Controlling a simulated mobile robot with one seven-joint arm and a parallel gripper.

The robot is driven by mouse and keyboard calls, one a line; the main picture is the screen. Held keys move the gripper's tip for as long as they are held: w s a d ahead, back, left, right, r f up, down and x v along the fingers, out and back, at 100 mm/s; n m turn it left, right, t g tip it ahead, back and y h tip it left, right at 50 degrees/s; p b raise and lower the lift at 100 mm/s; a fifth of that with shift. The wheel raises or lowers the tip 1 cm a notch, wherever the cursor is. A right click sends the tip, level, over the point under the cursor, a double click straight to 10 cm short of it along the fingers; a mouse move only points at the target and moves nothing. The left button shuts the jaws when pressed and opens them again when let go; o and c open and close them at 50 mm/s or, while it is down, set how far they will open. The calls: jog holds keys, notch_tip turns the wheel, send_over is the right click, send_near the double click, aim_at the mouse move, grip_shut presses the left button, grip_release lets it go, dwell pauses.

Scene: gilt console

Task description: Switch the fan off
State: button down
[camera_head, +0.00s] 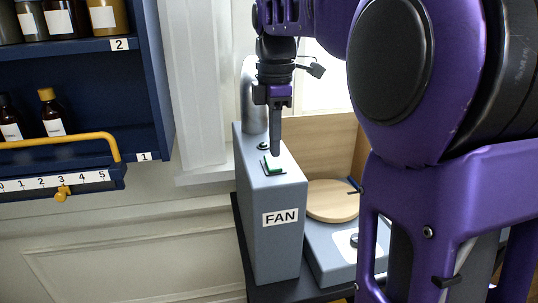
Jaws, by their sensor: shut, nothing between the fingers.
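The fan (270,243) is a tall grey-blue box with a white label reading FAN on its front. A green rocker switch (273,166) in a dark frame sits on its top face. A small dark round knob or fitting (263,146) lies behind the switch. My gripper (276,153) points down, shut and empty, with its tip just above or at the far edge of the switch. I cannot tell whether it touches. The tip hides a little of the fan's top. Which way the rocker is tilted is hard to tell.
A grey device (330,255) with a round wooden plate (332,201) stands right of the fan. A metal pipe (253,100) rises behind the fan. A blue shelf (150,80) with bottles and a yellow rail (60,137) is at the left. My purple arm covers the right side.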

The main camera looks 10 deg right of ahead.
aim_at(275, 165)
notch_tip(275, 165, up, 2)
jog(key=shift+r+p, duration=0.25)
jog(key=shift+p, duration=0.4)
notch_tip(275, 165, up, 2)
jog(key=shift+r, duration=0.1)
